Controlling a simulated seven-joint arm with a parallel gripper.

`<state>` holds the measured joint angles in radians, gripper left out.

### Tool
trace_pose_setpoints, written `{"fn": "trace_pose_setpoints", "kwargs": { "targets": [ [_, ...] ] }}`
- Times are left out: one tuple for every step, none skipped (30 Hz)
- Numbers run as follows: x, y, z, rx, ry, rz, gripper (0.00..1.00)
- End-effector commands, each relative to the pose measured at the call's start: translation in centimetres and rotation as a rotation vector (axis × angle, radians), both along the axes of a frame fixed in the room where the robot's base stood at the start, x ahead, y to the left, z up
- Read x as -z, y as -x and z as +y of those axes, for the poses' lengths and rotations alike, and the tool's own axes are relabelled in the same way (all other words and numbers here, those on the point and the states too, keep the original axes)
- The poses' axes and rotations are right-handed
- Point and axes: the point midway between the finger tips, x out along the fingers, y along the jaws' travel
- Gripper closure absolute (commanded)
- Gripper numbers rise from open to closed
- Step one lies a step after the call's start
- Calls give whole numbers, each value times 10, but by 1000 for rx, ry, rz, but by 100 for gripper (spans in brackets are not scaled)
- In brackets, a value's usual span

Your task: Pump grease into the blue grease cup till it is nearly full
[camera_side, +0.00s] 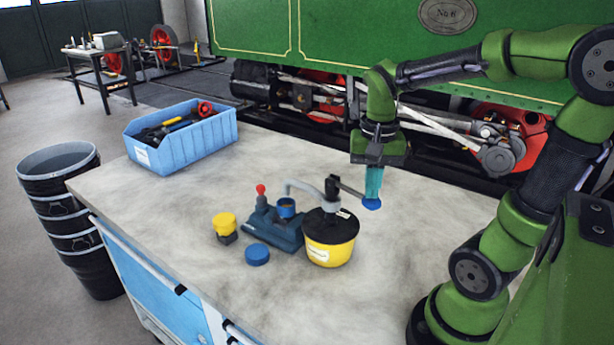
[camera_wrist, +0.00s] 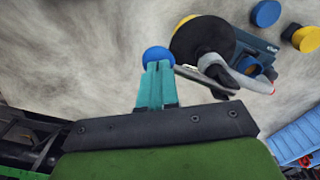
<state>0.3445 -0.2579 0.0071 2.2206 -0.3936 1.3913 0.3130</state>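The blue grease cup (camera_side: 286,208) stands open on a dark blue base (camera_side: 276,232), with brownish grease inside; its level is hard to judge. It also shows in the wrist view (camera_wrist: 250,67). The grease pump, a yellow tub with a black lid (camera_side: 330,249), stands to its right. The pump's grey spout (camera_side: 302,186) reaches over the cup. The pump's dark lever (camera_side: 349,188) slants down right to a blue knob (camera_side: 372,203). My gripper (camera_side: 373,192) points down with its teal fingers close together, tips at the top of the knob; I cannot tell whether they touch.
A blue lid (camera_side: 257,254) lies in front of the base. A yellow-topped cup (camera_side: 224,224) stands left, near a red knob (camera_side: 261,190). A blue tool bin (camera_side: 184,142) sits at the bench's back left. The front bench area is clear.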

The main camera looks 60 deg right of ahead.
Motion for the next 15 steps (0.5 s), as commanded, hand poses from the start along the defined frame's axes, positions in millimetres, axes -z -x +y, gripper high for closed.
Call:
{"fn": "trace_pose_setpoints", "kwargs": {
  "targets": [
    [3, 1, 0, 1, -2, 5, 100],
    [4, 1, 0, 1, -2, 5, 100],
    [5, 1, 0, 1, -2, 5, 100],
    [6, 1, 0, 1, -2, 5, 100],
    [7, 1, 0, 1, -1, 5, 100],
    [7, 1, 0, 1, -2, 5, 100],
    [7, 1, 0, 1, -2, 5, 100],
    [6, 1, 0, 1, -2, 5, 100],
    [5, 1, 0, 1, -1, 4, 100],
    [4, 1, 0, 1, -1, 4, 100],
    [2, 1, 0, 1, -2, 3, 100],
    [-1, 1, 0, 1, -1, 4, 100],
    [-3, 0, 0, 0, -1, 3, 100],
    [-5, 0, 0, -1, -1, 3, 100],
    [-8, 0, 0, 0, -1, 3, 100]
  ]
}}
